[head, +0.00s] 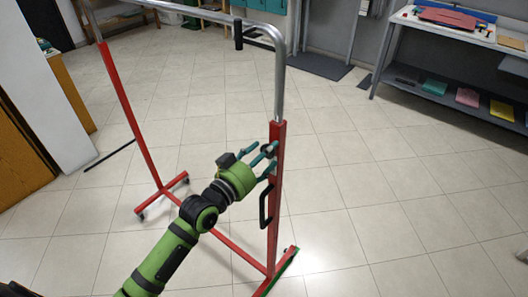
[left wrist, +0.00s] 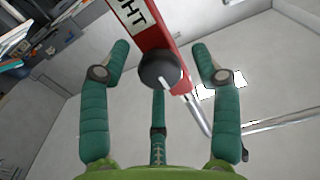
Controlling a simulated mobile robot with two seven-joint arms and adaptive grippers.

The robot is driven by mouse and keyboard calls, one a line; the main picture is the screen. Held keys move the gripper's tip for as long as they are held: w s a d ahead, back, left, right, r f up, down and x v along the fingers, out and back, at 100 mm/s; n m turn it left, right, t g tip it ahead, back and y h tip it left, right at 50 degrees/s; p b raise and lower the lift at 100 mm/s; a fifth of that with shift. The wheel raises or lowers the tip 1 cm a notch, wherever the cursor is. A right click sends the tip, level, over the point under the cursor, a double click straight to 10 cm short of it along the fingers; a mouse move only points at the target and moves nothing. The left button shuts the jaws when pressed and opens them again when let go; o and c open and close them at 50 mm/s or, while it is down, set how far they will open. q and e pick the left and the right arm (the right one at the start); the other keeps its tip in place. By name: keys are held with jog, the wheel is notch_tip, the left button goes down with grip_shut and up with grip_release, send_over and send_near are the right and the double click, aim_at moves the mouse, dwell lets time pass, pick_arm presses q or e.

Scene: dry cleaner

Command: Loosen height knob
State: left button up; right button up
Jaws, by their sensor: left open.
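A rolling garment rack has red posts (head: 273,215) and a chrome upper frame (head: 280,85). The black height knob (left wrist: 160,70) sits on the near red post, below a white label of which "HT" is readable in the left wrist view. My left gripper (head: 262,152) is at this post at knob height. Its teal fingers are spread open, one on each side of the knob and a third below it in the left wrist view. I cannot tell whether any finger touches the knob. In the head view the fingers partly hide the knob. My right gripper is not in view.
A shelf unit (head: 385,75) with folded coloured items stands at the upper right. A white partition (head: 45,95) and wooden panels are at the left. The tiled floor (head: 375,215) right of the rack is clear.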

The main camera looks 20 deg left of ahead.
pick_arm(q)
jog(key=c, duration=1.1)
jog(key=shift+c, duration=0.2)
jog(key=shift+n, duration=0.3)
jog(key=shift+n+p, duration=2.4)
jog(key=shift+n, duration=6.1)
